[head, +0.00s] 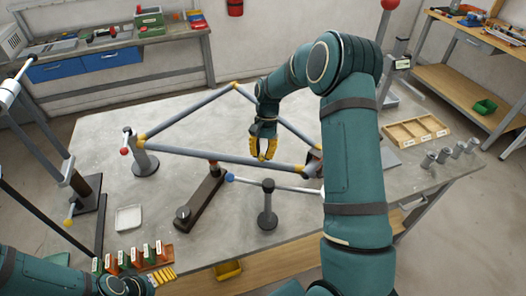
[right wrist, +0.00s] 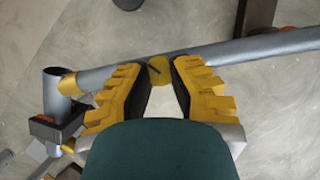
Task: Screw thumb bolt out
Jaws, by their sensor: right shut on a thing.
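The tube frame (head: 205,154) of grey tubes with yellow corner joints lies across supports on the table. My right gripper (head: 264,152) reaches down to its near tube, right of the middle. In the right wrist view, the yellow fingers of my right gripper (right wrist: 160,84) are closed around a small yellow round piece with a dark line, seemingly the thumb bolt (right wrist: 159,69), at the grey tube (right wrist: 235,50). Its lower part is hidden. My left gripper (head: 163,276) shows only in part, as yellow finger edges at the bottom left; its opening is unclear.
A post with a red ball (head: 125,151) stands at the frame's left corner. A dark clamp bar (head: 203,200) and a short post (head: 267,215) stand in front. A labelled rack (head: 128,262), a white tray (head: 129,218) and a wooden divided tray (head: 415,132) are on the table.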

